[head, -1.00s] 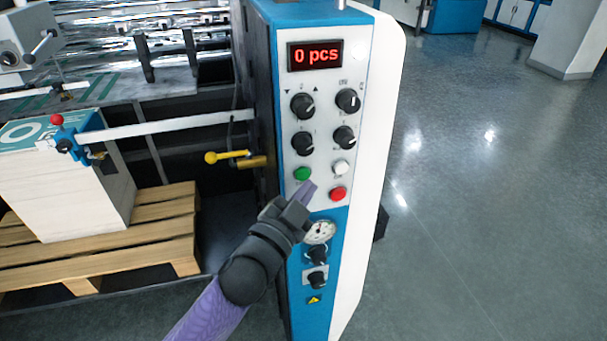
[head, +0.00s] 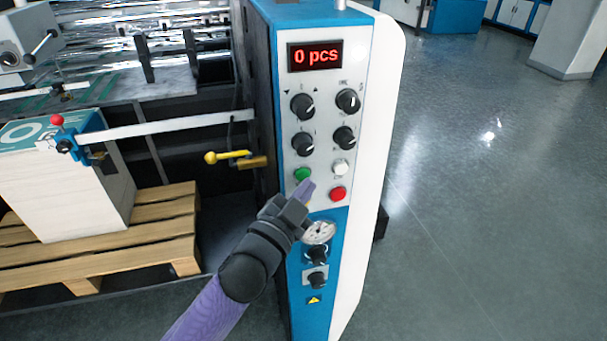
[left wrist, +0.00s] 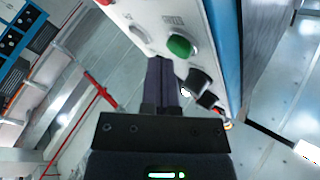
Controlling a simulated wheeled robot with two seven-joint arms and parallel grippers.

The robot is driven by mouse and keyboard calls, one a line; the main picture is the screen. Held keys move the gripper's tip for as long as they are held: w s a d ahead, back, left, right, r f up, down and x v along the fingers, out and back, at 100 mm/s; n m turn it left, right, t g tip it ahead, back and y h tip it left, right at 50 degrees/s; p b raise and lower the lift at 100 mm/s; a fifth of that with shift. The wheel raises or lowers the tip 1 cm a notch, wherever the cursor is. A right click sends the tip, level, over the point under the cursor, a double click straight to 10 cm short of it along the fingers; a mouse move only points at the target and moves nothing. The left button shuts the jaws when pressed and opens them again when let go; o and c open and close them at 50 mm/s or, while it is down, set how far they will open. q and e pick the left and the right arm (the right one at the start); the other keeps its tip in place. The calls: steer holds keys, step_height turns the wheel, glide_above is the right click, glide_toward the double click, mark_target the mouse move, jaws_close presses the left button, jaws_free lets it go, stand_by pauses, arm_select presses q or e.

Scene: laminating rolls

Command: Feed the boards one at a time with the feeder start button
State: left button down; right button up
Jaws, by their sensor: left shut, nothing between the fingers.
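The control panel (head: 325,130) stands upright with a red display (head: 315,56) reading "0 pcs". A green button (head: 302,174) sits at its lower left, a white button (head: 340,168) to the right, and a red button (head: 338,194) below the white one. My left gripper (head: 308,190) is shut and empty, its fingertips just below the green button. In the left wrist view the fingertips (left wrist: 160,62) are close beside the green button (left wrist: 180,47); I cannot tell if they touch. A tall stack of boards (head: 60,190) stands on a wooden pallet (head: 150,235). My right gripper is not in view.
Black knobs (head: 302,106) sit above the buttons, and a gauge (head: 319,232) and more knobs are below. A yellow-handled lever (head: 228,156) juts out left of the panel. The feed table (head: 150,88) is behind the stack. The floor at right is open.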

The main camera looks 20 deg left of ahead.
arm_select(q)
steer(key=shift+w+a, duration=0.1)
steer(key=shift+w, duration=0.05)
steer(key=shift+w+a, duration=0.25)
steer(key=shift+w, duration=0.05)
stand_by(0.7)
steer(key=shift+s+d, duration=0.5)
steer(key=shift+s, duration=0.15)
steer(key=shift+p, duration=0.3)
